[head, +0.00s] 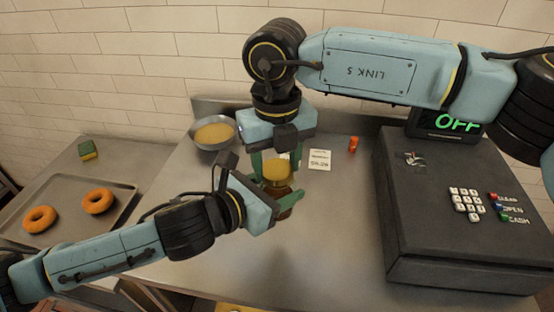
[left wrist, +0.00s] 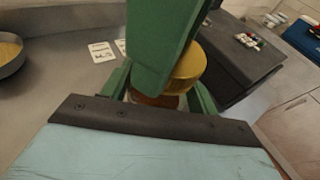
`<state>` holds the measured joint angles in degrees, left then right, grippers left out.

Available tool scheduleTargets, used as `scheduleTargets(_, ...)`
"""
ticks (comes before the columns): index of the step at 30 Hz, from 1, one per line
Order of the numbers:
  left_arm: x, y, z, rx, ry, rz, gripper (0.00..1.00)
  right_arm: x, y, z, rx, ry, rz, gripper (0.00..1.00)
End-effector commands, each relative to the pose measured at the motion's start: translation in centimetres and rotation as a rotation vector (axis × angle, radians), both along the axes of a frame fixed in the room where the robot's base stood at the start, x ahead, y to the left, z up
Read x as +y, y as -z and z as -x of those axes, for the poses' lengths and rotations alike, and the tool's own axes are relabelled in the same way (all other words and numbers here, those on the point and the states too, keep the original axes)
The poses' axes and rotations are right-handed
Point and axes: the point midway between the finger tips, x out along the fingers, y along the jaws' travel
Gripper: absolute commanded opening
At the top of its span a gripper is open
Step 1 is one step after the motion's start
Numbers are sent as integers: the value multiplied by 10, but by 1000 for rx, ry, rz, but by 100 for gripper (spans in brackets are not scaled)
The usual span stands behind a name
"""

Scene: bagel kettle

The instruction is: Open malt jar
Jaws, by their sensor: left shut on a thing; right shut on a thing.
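The malt jar (head: 285,203) is a brown, amber-looking jar on the steel counter, partly hidden by my grippers. Its gold lid (head: 277,171) is at the top of it. My left gripper (head: 288,202) comes in from the left and is shut on the jar body. My right gripper (head: 276,168) points down from above, with its green fingers shut on the lid. In the left wrist view, the gold lid (left wrist: 190,66) shows beside a large green finger, with a bit of the brown jar (left wrist: 155,100) below. I cannot tell whether the lid is loose.
A metal bowl of yellowish contents (head: 213,133) stands behind left. A dark cash register (head: 455,240) fills the right. A tray (head: 120,211) with two bagels (head: 98,201) is at left.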

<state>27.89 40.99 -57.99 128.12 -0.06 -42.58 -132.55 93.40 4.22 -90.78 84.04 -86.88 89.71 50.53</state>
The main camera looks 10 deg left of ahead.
Motion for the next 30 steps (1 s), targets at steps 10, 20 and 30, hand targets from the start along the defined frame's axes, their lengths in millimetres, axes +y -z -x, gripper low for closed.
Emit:
scheduleTargets(10, -3, -2, 1, -4, 9, 6, 0, 5, -1, 4, 4, -10, -11, 23)
scheduleTargets(20, -3, -2, 1, -3, 7, 5, 0, 5, -7, 3, 2, -9, -12, 23)
scheduleTargets(30, -1, 2, 1, 6, 2, -1, 0, 5, -19, 3, 2, -9, -12, 23)
